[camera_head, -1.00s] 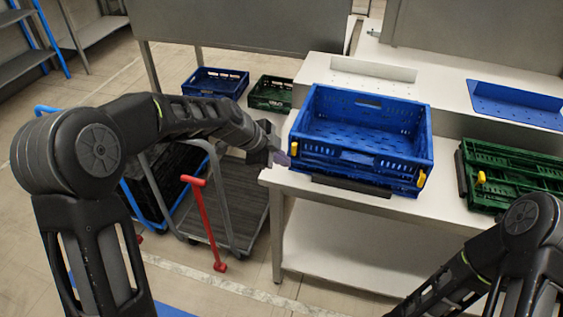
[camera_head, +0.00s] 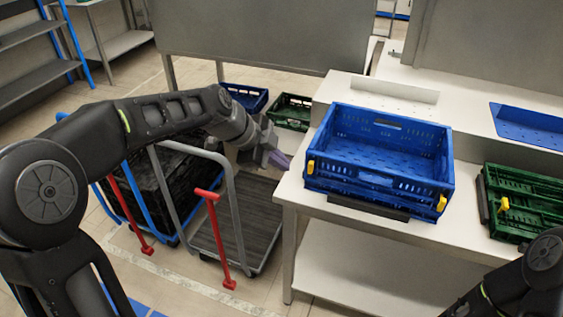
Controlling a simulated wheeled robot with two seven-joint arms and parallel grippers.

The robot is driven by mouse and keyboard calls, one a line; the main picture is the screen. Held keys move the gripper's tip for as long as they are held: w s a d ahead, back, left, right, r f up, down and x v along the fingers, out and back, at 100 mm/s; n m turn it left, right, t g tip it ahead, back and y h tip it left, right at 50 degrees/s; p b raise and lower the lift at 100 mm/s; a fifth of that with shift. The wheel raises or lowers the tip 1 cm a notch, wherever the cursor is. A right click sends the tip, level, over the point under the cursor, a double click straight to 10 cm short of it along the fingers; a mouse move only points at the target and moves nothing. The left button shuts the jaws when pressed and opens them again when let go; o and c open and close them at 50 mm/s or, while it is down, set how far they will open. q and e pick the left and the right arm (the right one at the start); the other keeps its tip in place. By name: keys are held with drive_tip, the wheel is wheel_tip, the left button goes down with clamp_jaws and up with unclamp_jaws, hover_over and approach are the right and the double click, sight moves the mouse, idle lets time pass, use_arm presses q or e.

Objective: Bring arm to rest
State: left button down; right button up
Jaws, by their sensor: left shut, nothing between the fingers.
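My left arm reaches in from the left. Its gripper (camera_head: 279,159) is shut and empty, in the air over the cart area, just left of the table's left edge and apart from the blue crate. The blue crate (camera_head: 376,182) with yellow latches sits upright and looks empty on the white table (camera_head: 292,190). My right arm shows only in part at the bottom right corner; its gripper is out of the frame.
A folded green crate (camera_head: 520,195) lies at the table's right. A blue crate (camera_head: 243,97) and a green crate (camera_head: 290,112) stand behind the platform cart (camera_head: 240,215). The cart has red handles beside it. A black crate (camera_head: 170,185) is left of it. Shelves stand at far left.

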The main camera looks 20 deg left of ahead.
idle(0.4)
use_arm(q)
drive_tip(key=s+d+f+n+y, duration=0.1)
drive_tip(key=s+d+f+n, duration=0.15)
drive_tip(key=f+n, duration=0.75)
drive_tip(key=s+d+f+n+y, duration=0.1)
drive_tip(key=s+d+f+n, duration=0.15)
drive_tip(key=f+n, duration=0.75)
drive_tip(key=s+d+f+g, duration=0.2)
drive_tip(key=s+d+f, duration=0.1)
drive_tip(key=s+f, duration=0.6)
drive_tip(key=s+d+f+g+h, duration=0.1)
drive_tip(key=s+d+f+g, duration=0.1)
drive_tip(key=s+f, duration=0.8)
drive_tip(key=s+d, duration=0.1)
drive_tip(key=s, duration=0.4)
drive_tip(key=shift+s+d+m+g, duration=0.2)
drive_tip(key=shift+s+m+g, duration=0.2)
